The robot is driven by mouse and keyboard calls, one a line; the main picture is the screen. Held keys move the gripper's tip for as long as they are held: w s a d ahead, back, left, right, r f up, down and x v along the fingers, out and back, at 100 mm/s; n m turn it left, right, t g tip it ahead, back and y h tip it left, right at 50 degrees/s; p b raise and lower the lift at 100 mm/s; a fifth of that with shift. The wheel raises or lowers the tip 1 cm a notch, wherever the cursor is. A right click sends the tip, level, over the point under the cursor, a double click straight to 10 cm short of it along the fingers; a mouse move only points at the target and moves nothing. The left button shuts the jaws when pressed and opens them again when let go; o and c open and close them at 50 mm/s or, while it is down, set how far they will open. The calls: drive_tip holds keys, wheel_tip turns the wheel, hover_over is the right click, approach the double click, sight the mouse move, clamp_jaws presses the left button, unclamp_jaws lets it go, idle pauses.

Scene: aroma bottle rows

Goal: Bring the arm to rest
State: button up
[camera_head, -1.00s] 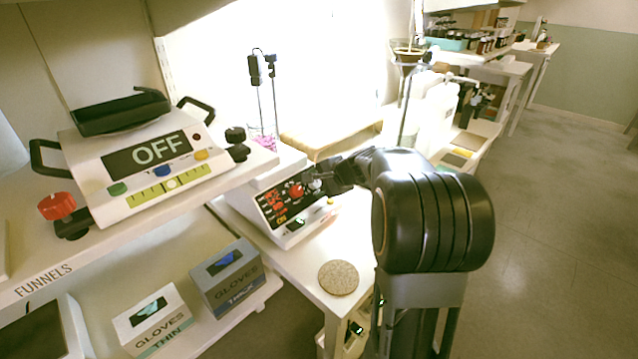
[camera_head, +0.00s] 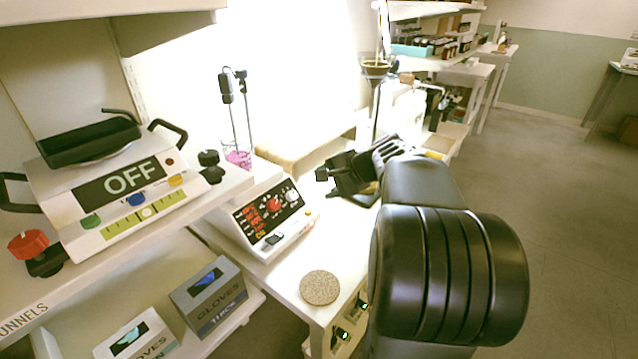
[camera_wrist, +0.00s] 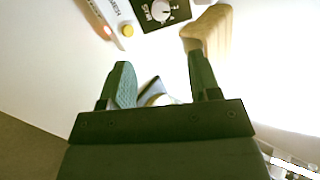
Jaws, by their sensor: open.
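My gripper (camera_head: 332,178) is held above the white bench, to the right of the hotplate stirrer. In the wrist view its two green-padded fingers (camera_wrist: 162,84) are spread apart, with nothing held between them. A small dark and pale object (camera_wrist: 155,92) shows beyond the gap between the fingers; I cannot tell what it is. My dark arm fills the right foreground of the head view.
The stirrer (camera_head: 268,222) has a red knob and lit red display; a beaker (camera_head: 237,155) with pink liquid stands behind it. A round cork mat (camera_head: 320,287) lies on the bench. A scale reading OFF (camera_head: 130,190) sits left. Floor at right is clear.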

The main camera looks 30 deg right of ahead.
drive_tip(key=shift+s+r, duration=0.15)
drive_tip(key=shift+s, duration=0.05)
idle(0.5)
drive_tip(key=s+a+f+n+g+h+p, duration=0.2)
drive_tip(key=s+a+n+g+p, duration=0.35)
drive_tip(key=s, duration=0.25)
drive_tip(key=s+a+r+n+h+p, duration=0.2)
drive_tip(key=s+a+r+n+p, duration=0.5)
drive_tip(key=r+p, duration=0.6)
drive_tip(key=a+n+p, duration=0.1)
drive_tip(key=a+n, duration=0.1)
drive_tip(key=a, duration=0.1)
drive_tip(key=shift+a+n+p, duration=0.35)
drive_tip(key=shift+a+p, duration=0.05)
